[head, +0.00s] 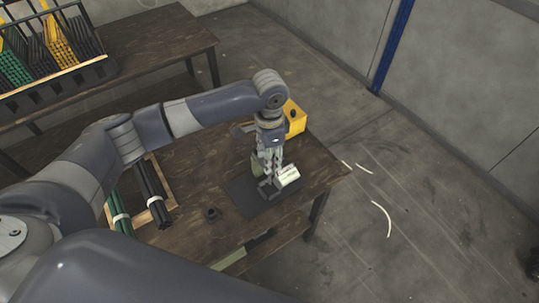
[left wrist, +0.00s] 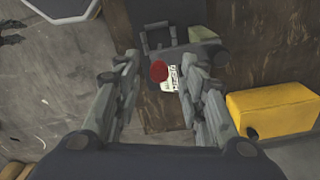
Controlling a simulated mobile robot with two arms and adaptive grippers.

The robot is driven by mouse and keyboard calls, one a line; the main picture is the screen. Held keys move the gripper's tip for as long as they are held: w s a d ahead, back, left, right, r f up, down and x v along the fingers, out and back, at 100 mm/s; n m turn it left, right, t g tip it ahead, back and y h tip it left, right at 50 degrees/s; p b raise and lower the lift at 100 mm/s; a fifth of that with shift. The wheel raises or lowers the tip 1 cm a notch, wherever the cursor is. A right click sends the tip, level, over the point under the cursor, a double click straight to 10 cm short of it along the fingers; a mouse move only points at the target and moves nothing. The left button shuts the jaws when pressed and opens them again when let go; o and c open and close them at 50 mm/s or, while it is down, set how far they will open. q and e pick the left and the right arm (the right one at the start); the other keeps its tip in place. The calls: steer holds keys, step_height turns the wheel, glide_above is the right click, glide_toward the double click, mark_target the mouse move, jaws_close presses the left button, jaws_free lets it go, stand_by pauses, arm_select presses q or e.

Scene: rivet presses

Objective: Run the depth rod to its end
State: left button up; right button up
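I cannot make out a separate depth rod. My left gripper (head: 270,176) points down over the press and partly hides it. In the left wrist view the fingers of this gripper (left wrist: 160,64) are apart, one on each side of the knob, with no clear contact. My right gripper is not in view.
A yellow box (head: 295,119) stands at the table's far edge, near the gripper. A wooden tray (head: 169,187) with green and black bundles lies to the left. A rack (head: 55,83) stands on another table behind.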

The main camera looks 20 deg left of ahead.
arm_select(q)
step_height(320, 180, up, 12)
stand_by(0.5)
steer(key=shift+s, duration=0.1)
